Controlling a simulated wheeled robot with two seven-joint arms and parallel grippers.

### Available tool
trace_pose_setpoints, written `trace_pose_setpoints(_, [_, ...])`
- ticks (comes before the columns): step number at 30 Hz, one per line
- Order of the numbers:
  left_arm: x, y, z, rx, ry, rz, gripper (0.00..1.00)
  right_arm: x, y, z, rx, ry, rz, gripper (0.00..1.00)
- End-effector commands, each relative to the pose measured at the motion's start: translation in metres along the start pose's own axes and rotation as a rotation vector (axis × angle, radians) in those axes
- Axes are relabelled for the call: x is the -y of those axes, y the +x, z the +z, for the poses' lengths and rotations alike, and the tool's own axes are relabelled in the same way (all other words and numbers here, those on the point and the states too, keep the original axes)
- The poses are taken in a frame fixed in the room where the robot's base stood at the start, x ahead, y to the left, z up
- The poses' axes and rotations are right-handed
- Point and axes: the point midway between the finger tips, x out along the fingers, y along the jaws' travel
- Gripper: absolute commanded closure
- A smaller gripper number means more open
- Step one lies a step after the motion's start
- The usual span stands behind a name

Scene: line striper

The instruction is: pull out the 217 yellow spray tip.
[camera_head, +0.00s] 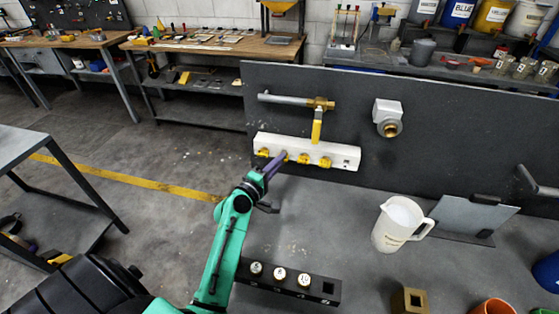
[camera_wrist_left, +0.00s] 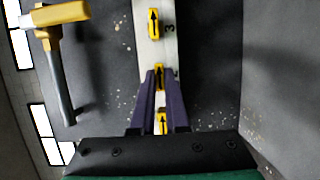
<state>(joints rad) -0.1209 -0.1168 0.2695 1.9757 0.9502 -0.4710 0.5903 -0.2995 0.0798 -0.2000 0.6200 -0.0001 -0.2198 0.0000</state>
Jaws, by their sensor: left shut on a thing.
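One tip (camera_head: 303,158) sits to the right of my gripper. My left gripper (camera_head: 282,156) reaches the bar from below. In the left wrist view its purple fingers (camera_wrist_left: 159,76) are closed around a yellow tip with a black arrow (camera_wrist_left: 159,72), still at the bar. Another tip (camera_wrist_left: 154,23), beside a "3", is beyond the fingers, and one (camera_wrist_left: 162,122) shows between them nearer the wrist. I cannot read 217 on any tip. My right gripper is not in view.
A pipe with a yellow-handled valve (camera_head: 317,126) is above the bar. A black rack (camera_head: 318,294) with several round pieces and a square opening lies below. A white jug (camera_head: 390,232) stands right, with a brass block (camera_head: 409,301) in front.

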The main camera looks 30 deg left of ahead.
Motion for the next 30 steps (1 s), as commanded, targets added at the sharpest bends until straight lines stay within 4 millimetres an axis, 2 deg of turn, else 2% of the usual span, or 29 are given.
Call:
trace_pose_setpoints(11, [0.0, -0.008, 0.003, 0.0, -0.001, -0.001, 1.0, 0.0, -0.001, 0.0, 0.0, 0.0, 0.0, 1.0])
trace_pose_setpoints(30, [0.001, -0.045, 0.017, 0.0, -0.001, -0.001, 1.0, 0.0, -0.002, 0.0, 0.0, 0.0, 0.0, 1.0])
